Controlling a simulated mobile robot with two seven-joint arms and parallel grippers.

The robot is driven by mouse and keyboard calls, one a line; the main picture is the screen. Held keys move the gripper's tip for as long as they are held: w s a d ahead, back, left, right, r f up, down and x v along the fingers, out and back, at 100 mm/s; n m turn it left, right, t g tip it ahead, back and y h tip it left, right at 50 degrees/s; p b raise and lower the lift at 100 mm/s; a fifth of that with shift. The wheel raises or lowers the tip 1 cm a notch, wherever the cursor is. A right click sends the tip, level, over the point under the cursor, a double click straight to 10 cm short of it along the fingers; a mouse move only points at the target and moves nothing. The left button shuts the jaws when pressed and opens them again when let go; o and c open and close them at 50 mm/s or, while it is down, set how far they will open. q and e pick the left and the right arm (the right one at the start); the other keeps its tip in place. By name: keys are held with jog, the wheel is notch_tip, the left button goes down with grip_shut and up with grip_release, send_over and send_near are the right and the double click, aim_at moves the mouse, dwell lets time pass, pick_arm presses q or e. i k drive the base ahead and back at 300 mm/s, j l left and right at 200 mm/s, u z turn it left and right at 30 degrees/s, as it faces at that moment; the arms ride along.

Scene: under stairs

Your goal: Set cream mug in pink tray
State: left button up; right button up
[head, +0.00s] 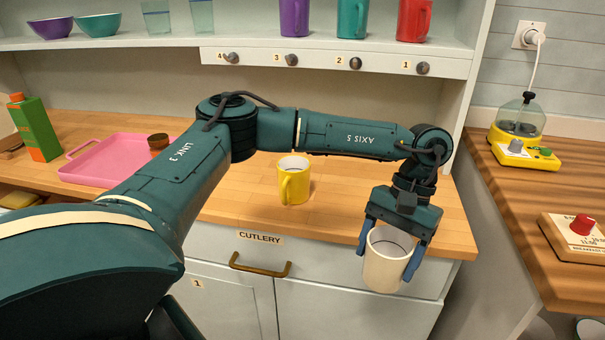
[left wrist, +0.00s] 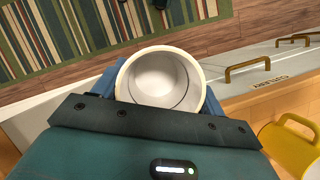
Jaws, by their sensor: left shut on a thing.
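My left gripper (head: 391,262) is shut on the cream mug (head: 386,266), one blue finger on each side of it. The mug is held in front of the counter's front edge, its open top towards the gripper. The mug also shows in the left wrist view (left wrist: 161,80), and it looks empty inside. The pink tray (head: 97,176) lies on the counter at the left, partly hidden by my arm. A small dark brown jar or cup (head: 158,143) is at its right side; I cannot tell whether it stands inside. My right gripper is not in view.
A yellow mug (head: 294,181) stands on the counter between tray and gripper. A green and orange carton (head: 35,128) stands left of the tray. A shelf (head: 250,43) with mugs, bowls and glasses overhangs the counter. A yellow appliance (head: 518,147) is on the right worktop.

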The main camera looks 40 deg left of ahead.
aim_at(112, 164)
jog(key=k+j+u, duration=0.1)
jog(key=j, duration=0.25)
jog(key=k+j+u, duration=0.1)
jog(key=k+j, duration=0.15)
jog(key=j, duration=0.15)
jog(key=k+j+u, duration=0.1)
jog(key=j, duration=0.3)
jog(key=k+j+u, duration=0.1)
jog(key=j, duration=0.3)
jog(key=k+j+u, duration=0.1)
jog(key=j, duration=0.35)
jog(key=k+j+u, duration=0.1)
jog(key=j, duration=0.3)
jog(key=k, duration=0.05)
